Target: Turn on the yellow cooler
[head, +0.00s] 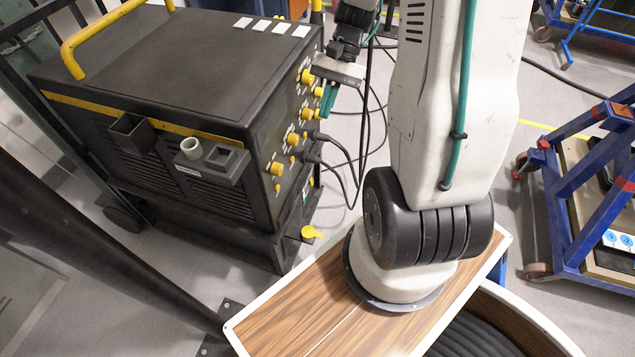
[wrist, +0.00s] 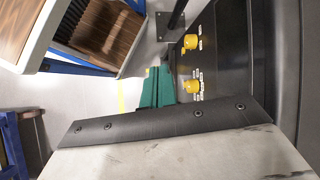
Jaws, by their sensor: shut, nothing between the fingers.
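A black machine with yellow trim and a yellow handle (head: 120,25) stands at the left in the head view; I take it, with the unit under it, to include the cooler. Several yellow knobs are on its right-facing panel, such as the lower knob (head: 276,168). A yellow lever (head: 311,232) sticks out low on the lower unit (head: 285,240). My gripper (head: 328,101), with green fingers, is shut and empty, close to the panel's right side. In the wrist view the green fingers (wrist: 158,88) are beside two yellow knobs, one upper (wrist: 190,42) and one lower (wrist: 192,87). I cannot tell whether they touch.
Black cables (head: 345,165) hang from the panel. A blue-framed cart (head: 570,195) stands at the right. A dark post (head: 90,240) runs across the lower left. A grey cup holder (head: 210,158) is on the machine's front. Grey floor lies between machine and cart.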

